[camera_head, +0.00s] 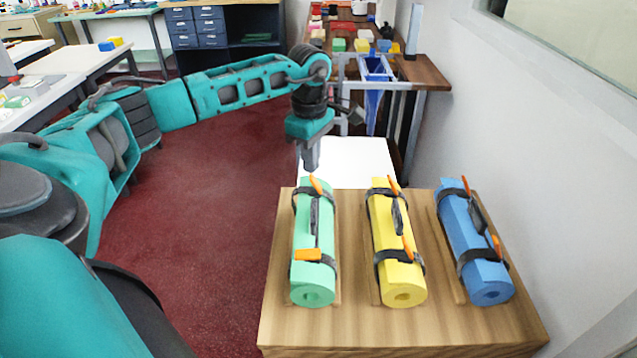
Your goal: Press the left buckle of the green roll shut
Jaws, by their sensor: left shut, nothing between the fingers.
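The green roll (301,225) lies lengthwise on the wooden table at the left of three rolls, with a dark strap around each end. Its far strap has a narrow orange buckle (316,185) that looks tilted up. Its near strap has a wide orange buckle (308,255) that looks flatter, its exact angle unclear. Which buckle counts as left cannot be told from this view. My left gripper (311,167) is shut and empty, pointing down just above the green roll's far end, close to the far buckle; whether it touches is unclear. My right gripper is not in view.
A yellow roll (384,230) and a blue roll (461,228) lie to the right, with orange buckles sticking up. The wooden table (400,335) is bare in front. A white surface (360,160) lies behind it; a wall (530,150) runs along the right.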

